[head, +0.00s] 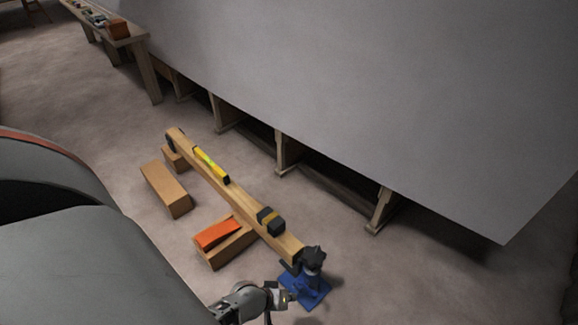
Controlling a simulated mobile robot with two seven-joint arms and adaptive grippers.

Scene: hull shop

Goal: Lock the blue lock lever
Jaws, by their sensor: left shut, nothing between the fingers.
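A blue stand with a dark knobbed top (313,258) is at the lower right end of a long wooden beam. Its blue base (318,291) rests on the floor. I cannot make out a separate blue lock lever or its position at this size. My left gripper (284,297) is shut and empty, just left of the blue base. It covers part of the base's left side, and I cannot tell whether they touch. My right gripper is not in view.
An orange wedge (217,234) lies on a wood block. Another wood block (166,189) is left. A grey hull (390,90) overhangs behind.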

